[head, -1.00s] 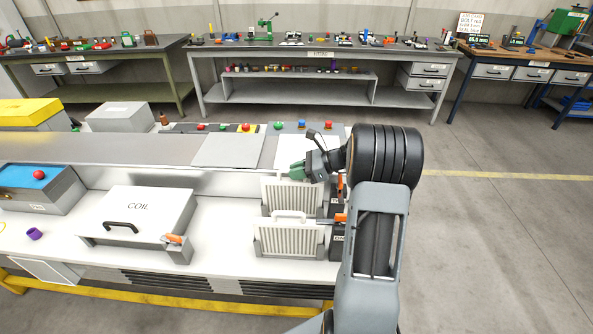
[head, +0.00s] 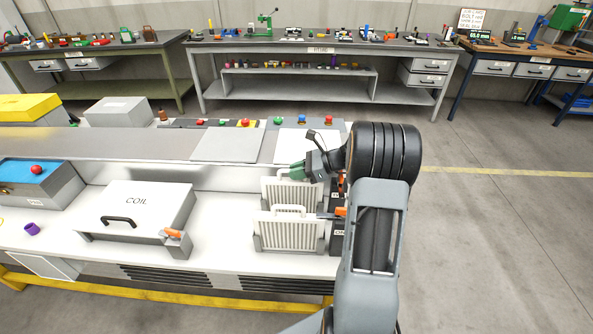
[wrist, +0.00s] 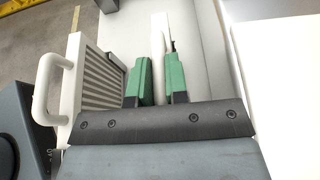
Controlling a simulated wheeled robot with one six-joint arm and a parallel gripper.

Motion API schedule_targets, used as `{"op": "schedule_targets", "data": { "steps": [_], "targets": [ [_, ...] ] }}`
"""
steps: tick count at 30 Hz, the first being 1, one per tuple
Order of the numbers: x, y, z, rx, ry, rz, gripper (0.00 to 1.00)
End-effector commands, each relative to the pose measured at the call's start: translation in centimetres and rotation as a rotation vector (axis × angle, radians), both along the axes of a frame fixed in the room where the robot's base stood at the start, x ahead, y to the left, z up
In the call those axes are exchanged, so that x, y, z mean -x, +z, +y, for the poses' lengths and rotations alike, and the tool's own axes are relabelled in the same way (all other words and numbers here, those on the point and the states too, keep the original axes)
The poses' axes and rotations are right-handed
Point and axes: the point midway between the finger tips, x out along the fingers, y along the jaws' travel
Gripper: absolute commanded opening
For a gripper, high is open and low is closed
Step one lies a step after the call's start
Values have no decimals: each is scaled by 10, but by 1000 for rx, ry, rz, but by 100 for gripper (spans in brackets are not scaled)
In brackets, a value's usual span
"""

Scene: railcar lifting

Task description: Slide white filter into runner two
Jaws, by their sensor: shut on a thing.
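Two white slatted filters stand upright on the white bench, one behind the other. The front filter (head: 288,236) has a white handle on top, which also shows at the left of the wrist view (wrist: 95,85). The rear filter (head: 276,190) is partly hidden by the front one. My gripper (head: 295,171) is at the rear filter's upper right. In the wrist view its green fingers (wrist: 160,80) are shut on a thin white panel seen edge-on, which appears to be the rear filter. Runner two cannot be told apart; the filters' lower edges are partly hidden.
Dark labelled blocks with orange levers (head: 340,211) stand right of the filters, partly behind my arm. A white COIL box (head: 150,207) lies to the left. Open floor (head: 490,230) lies to the right.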

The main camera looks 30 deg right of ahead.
Motion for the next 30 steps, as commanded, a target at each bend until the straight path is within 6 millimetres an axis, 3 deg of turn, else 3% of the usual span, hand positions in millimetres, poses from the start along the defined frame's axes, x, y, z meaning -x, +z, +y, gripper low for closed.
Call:
{"op": "schedule_targets", "data": {
  "steps": [1, 2, 11, 20, 30],
  "targets": [
    [0, -2, 0, -1, 0, 0, 0],
    [0, -1, 0, 0, 0, -1, 16],
    [0, -1, 0, 0, 0, 0, 44],
    [1, 0, -3, 0, -1, 0, 44],
    [28, 22, -51, 2, -5, -2, 44]
  ]
}}
